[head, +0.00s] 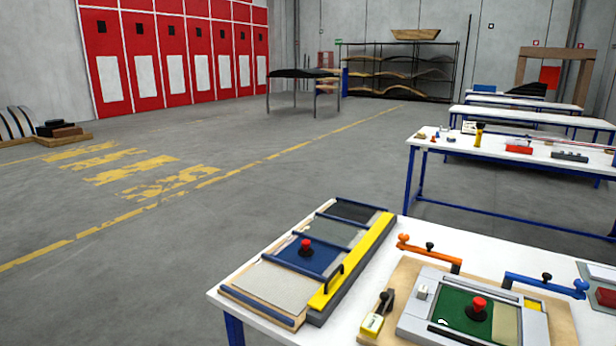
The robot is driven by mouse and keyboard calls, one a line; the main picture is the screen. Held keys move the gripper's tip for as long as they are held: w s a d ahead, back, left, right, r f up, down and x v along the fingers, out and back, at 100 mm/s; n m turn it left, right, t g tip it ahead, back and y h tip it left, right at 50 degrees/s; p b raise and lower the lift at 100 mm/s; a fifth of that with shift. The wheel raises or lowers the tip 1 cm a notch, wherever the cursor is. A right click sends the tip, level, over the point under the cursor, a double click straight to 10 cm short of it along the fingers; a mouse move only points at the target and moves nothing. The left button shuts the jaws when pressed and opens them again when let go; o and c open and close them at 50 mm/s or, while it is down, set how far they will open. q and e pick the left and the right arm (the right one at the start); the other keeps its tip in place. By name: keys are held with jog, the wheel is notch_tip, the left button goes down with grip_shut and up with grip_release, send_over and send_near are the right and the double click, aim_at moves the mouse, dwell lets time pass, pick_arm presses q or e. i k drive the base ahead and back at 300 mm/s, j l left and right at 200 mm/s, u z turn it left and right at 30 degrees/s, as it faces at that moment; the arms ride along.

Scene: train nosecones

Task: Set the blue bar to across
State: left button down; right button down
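The blue bar (540,285) is at the right fixture on the near white table. It runs from the fixture's upper right edge out to the right, with a black knob on top and a round blue end at the right. An orange bar (430,252) with a black knob reaches out to the left on the opposite side. The fixture's grey frame (415,318) lies on a wooden board and surrounds a green panel (465,312) with a red-topped black knob (478,308). Neither of my grippers is in view.
A left fixture (375,250) with a yellow rail, thin dark blue crossbars and a red knob lies beside it. A yellow-and-white block with a black handle (375,318) sits front left of the grey frame. Other white tables (425,140) stand behind. The floor at left is open.

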aim_at(544, 285)
jog(key=i+z, duration=0.1)
jog(key=z, duration=0.25)
jog(key=i+l+z, duration=0.1)
jog(key=z, duration=0.25)
jog(key=i+z, duration=0.1)
jog(key=z, duration=0.25)
jog(key=j, duration=0.4)
jog(key=i+j+u, duration=0.1)
jog(key=j, duration=0.35)
jog(key=i+j, duration=0.1)
jog(key=j, duration=0.3)
jog(key=i+j+u, duration=0.1)
jog(key=j, duration=0.3)
